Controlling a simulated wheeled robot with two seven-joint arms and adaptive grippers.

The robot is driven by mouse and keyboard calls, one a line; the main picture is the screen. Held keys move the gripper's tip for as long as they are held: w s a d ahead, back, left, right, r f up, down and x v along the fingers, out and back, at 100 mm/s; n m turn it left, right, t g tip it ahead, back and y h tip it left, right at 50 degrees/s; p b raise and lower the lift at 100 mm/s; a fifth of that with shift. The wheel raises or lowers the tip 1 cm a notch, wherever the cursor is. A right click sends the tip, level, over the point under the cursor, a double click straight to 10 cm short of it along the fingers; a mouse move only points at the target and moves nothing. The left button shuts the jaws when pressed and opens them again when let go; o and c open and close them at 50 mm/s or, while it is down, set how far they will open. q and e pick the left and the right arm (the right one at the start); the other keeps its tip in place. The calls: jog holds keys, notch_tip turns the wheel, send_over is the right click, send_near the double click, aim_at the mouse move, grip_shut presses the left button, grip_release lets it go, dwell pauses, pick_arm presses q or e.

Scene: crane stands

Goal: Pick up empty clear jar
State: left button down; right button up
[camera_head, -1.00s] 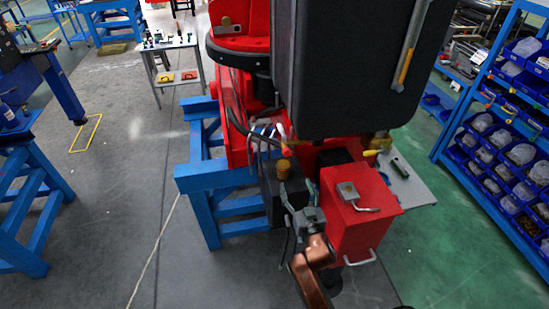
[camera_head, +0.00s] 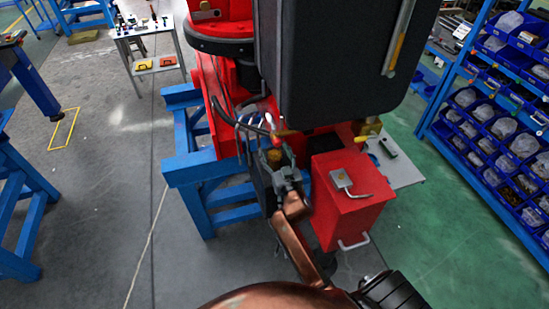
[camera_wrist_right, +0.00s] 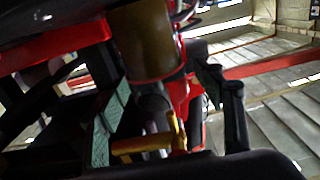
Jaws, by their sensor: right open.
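In the right wrist view the cylinder (camera_wrist_right: 145,42) is large, ahead of and between the fingers. My right gripper (camera_head: 279,159) is open, with its fingers at the cylinder in the head view. Its fingers (camera_wrist_right: 168,85) spread to either side in the wrist view; I cannot tell whether they touch it. My left gripper is not in view.
A red box (camera_head: 345,205) with a handle stands right of my right arm. A large dark cabinet (camera_head: 325,70) rises behind the gripper. Hoses (camera_head: 250,118) and the blue frame (camera_head: 195,172) are close on the left. Blue bin shelves (camera_head: 500,140) stand far right.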

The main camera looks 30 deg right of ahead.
jog(key=shift+c, duration=0.2)
jog(key=c, duration=1.4)
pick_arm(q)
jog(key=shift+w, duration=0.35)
pick_arm(e)
jog(key=shift+c, duration=0.6)
jog(key=shift+r, duration=0.1)
